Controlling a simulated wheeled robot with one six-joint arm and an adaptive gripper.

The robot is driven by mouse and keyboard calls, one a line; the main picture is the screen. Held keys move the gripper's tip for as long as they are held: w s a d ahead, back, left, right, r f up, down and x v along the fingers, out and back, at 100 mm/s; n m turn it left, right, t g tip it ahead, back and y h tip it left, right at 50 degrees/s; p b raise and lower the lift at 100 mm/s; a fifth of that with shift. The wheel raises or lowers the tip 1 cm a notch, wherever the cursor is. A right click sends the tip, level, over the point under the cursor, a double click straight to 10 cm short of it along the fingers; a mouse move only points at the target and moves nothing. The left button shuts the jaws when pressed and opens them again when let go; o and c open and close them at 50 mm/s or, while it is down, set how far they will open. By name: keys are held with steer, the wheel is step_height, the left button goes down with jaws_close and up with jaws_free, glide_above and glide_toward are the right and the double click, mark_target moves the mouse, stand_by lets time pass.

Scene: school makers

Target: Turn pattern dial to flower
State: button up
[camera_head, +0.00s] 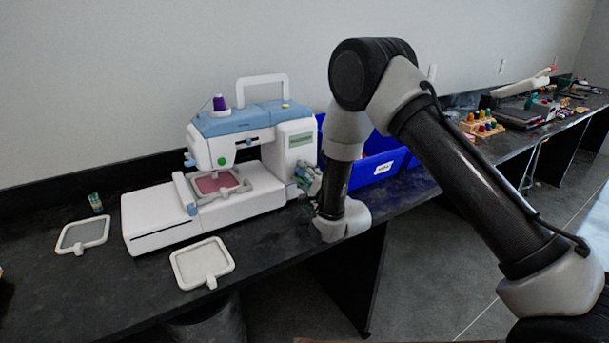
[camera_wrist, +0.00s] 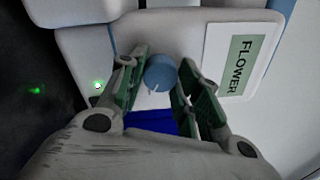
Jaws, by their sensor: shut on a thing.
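The white and blue embroidery machine (camera_head: 222,160) stands on the black bench. My gripper (camera_head: 308,178) is at the lower right of its front, below the small green display panel (camera_head: 300,140). In the wrist view the blue round pattern dial (camera_wrist: 160,72) sits between the green-padded fingers of my gripper (camera_wrist: 162,82), which is shut on it. A pale mark shows on the dial's lower part. The display panel beside it (camera_wrist: 240,65) reads "FLOWER". In the head view my gripper hides the dial.
A blue bin (camera_head: 385,165) stands right behind my arm. Two white hoops (camera_head: 222,244) (camera_head: 101,236) and a small green-topped spool (camera_head: 95,202) lie left and in front of the machine. A green light (camera_wrist: 98,86) glows on the machine's edge.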

steer(key=shift+d, duration=0.1)
steer(key=o, duration=1.1)
steer(key=shift+c, duration=0.2)
steer(key=v, duration=1.2)
steer(key=shift+f, duration=0.1)
